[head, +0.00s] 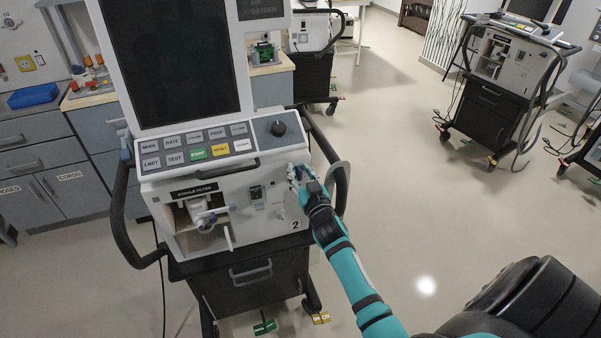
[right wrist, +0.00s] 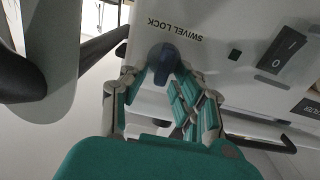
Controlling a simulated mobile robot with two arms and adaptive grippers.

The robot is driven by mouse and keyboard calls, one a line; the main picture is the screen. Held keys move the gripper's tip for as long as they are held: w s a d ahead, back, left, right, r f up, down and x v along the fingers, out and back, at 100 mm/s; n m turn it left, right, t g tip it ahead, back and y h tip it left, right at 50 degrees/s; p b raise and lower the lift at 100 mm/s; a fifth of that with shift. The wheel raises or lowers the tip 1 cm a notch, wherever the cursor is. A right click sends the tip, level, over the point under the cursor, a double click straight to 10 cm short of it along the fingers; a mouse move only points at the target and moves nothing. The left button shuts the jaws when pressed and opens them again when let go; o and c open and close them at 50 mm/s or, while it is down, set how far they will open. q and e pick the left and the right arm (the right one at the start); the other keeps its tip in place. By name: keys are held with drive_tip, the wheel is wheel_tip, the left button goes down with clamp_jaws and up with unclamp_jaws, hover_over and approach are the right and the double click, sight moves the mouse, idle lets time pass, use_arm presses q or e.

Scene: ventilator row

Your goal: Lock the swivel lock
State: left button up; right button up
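The swivel lock (right wrist: 163,60) is a dark blue knob on the ventilator's white front panel, beside its "SWIVEL LOCK" label (right wrist: 175,29) in the right wrist view. My right gripper (right wrist: 160,76) is at the knob, with one finger on each side of it. The frames do not show clearly whether the fingers press on it. In the head view my right gripper (head: 300,176) reaches the right side of the front of the ventilator (head: 195,150) and covers the lock there. My left gripper is not in view.
A curved black side handle with a grey part (head: 340,178) is close to the right of my gripper. A rocker switch (head: 256,193) and an open filter bay (head: 205,217) are to the left.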

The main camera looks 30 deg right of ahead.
clamp_jaws()
drive_tip(key=shift+n, duration=0.3)
drive_tip(key=n, duration=0.3)
drive_tip(key=shift+w+a+f+n, duration=0.1)
drive_tip(key=shift+a+n, duration=0.15)
drive_tip(key=shift+n, duration=0.05)
drive_tip(key=shift+w+a+f+n+b, duration=0.2)
drive_tip(key=shift+n+b, duration=0.3)
drive_tip(key=shift+n, duration=1.75)
drive_tip(key=shift+s+a+f+n+b, duration=0.2)
drive_tip(key=shift+n+b, duration=0.3)
drive_tip(key=shift+n, duration=1.8)
drive_tip(key=shift+w+a+f+n+b, duration=0.1)
drive_tip(key=shift+f+n+b, duration=0.3)
drive_tip(key=shift+n, duration=1.85)
drive_tip(key=shift+r, duration=0.1)
